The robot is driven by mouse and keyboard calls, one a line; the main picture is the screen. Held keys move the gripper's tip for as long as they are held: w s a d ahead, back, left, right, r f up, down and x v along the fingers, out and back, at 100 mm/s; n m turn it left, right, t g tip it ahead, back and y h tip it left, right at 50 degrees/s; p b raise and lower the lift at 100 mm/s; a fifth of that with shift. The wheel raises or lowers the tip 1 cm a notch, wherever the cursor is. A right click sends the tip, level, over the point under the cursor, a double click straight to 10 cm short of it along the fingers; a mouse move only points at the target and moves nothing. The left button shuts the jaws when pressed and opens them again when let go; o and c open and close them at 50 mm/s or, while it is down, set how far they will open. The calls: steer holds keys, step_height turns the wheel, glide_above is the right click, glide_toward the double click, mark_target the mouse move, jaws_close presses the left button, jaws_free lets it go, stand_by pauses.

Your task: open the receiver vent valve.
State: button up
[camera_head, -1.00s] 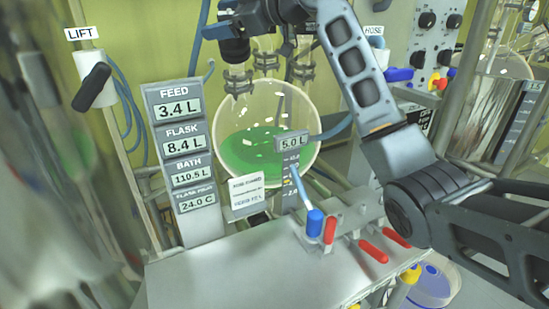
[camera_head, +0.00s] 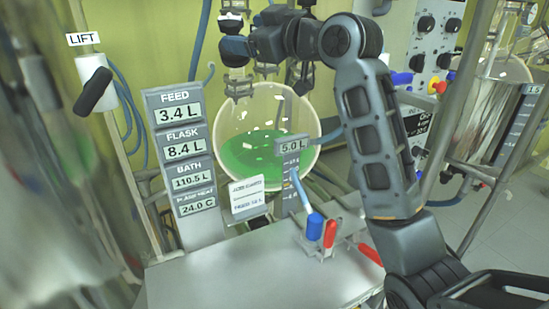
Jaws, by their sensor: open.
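My arm rises from the lower right and bends left at the top of the view. My gripper (camera_head: 238,36) is at its left end, small and dark, open, above the neck of the round glass flask (camera_head: 268,120). Dark parts with blue bands lie close to the fingers, and I cannot tell whether they touch. No label marks the receiver vent valve, and I cannot tell which fitting it is. A blue handle (camera_head: 314,227) and red handles (camera_head: 330,234) (camera_head: 371,254) stand low in front of the flask, well below my gripper.
A readout panel (camera_head: 182,165) stands left of the flask, which holds green liquid. A LIFT handle (camera_head: 92,90) is at far left. A bare metal bench top (camera_head: 235,275) lies in front. Control knobs (camera_head: 417,62) and a steel vessel (camera_head: 490,110) are at right.

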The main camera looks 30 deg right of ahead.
steer(key=s+f+m+h+p, duration=0.1)
steer(key=s+f+m, duration=0.1)
steer(key=s+f, duration=0.3)
steer(key=s+a+f+m+h, duration=0.1)
steer(key=s+f, duration=0.3)
steer(key=f, duration=0.6)
steer(key=s+a+f+m+h+p, duration=0.1)
steer(key=s+f+m, duration=0.2)
steer(key=s+f, duration=0.2)
steer(key=shift+s+a+f+m+p, duration=0.2)
steer(key=shift+s+f+m+p, duration=0.15)
steer(key=shift+f, duration=1.3)
